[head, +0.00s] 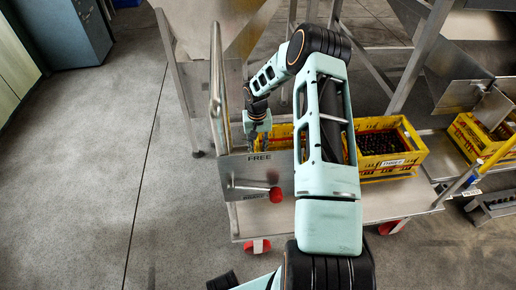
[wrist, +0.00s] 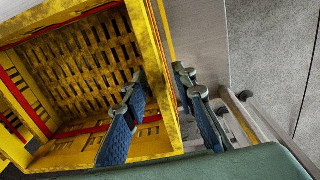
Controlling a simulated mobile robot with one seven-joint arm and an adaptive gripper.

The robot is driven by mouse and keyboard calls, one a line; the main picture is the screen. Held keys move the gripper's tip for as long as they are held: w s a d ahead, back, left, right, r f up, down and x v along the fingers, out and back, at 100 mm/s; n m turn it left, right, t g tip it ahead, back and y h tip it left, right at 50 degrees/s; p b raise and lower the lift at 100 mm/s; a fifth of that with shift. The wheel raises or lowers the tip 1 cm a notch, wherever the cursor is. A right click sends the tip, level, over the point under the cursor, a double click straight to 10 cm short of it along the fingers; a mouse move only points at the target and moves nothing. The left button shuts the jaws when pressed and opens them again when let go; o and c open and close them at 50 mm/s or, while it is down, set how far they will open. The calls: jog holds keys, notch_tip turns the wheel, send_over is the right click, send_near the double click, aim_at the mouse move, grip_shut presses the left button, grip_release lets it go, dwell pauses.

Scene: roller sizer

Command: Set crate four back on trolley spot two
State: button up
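An empty yellow crate (wrist: 70,65) with a slatted floor fills the left of the wrist view. In the head view it shows on the left part of the trolley (head: 370,203), partly behind my arm (head: 284,133); its number is hidden. My gripper (head: 264,146) is at the crate's left end. I cannot tell whether the crate rests on the deck.
A yellow crate marked THREE (head: 398,161), full of dark items, stands right on the trolley. A plate marked FREE (head: 258,177) with a red knob (head: 276,194) and an upright handle bar (head: 216,85) stand close to my gripper. Another yellow crate (head: 475,138) is far right. Floor at left is clear.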

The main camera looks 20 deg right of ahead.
notch_tip(320, 180, up, 12)
jog(key=p, duration=0.3)
jog(key=shift+r, duration=0.2)
jog(key=shift+a, duration=0.1)
